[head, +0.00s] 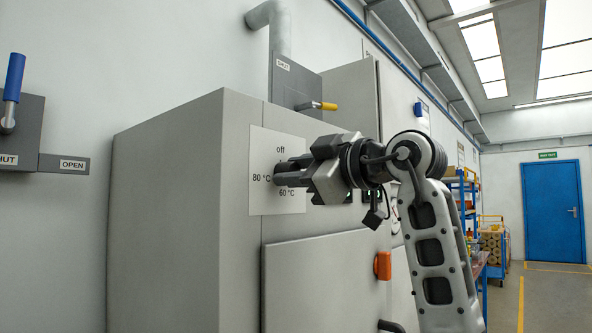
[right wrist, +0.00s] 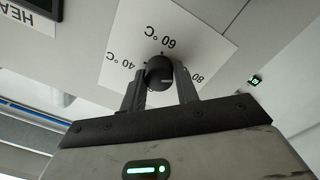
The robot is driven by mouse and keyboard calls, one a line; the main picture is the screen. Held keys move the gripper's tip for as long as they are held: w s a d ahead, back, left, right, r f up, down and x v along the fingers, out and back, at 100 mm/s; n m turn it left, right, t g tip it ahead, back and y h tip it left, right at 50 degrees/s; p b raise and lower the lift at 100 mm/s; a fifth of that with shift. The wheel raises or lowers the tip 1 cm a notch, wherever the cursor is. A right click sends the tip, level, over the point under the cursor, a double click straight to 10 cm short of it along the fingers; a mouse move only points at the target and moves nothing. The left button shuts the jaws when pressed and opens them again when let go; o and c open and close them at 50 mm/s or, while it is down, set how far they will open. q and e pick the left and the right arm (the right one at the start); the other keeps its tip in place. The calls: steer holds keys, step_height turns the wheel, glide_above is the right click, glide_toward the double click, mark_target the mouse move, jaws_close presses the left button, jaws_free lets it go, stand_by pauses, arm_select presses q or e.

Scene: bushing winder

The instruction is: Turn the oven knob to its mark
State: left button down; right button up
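The oven knob (right wrist: 158,73) is black and round, with a short white line toward the right of its face in the right wrist view. It sits on a white dial plate (head: 262,200) on the grey oven front, marked off, 80 °C and 60 °C in the head view. The right wrist view also shows 40 °C. My right gripper (head: 281,173) is at the knob; its two fingers (right wrist: 159,86) stand on either side of it and appear to touch it. The fingers partly hide the knob in the head view. My left gripper is out of view.
The grey oven cabinet (head: 180,200) fills the middle. An orange part (head: 383,265) sits on its front. A yellow-handled lever (head: 318,105) is above, and a blue-handled lever (head: 13,80) is at the far left. An aisle with a blue door (head: 552,210) lies at the right.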

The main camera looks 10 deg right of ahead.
steer(key=c, duration=0.4)
steer(key=shift+o, duration=0.2)
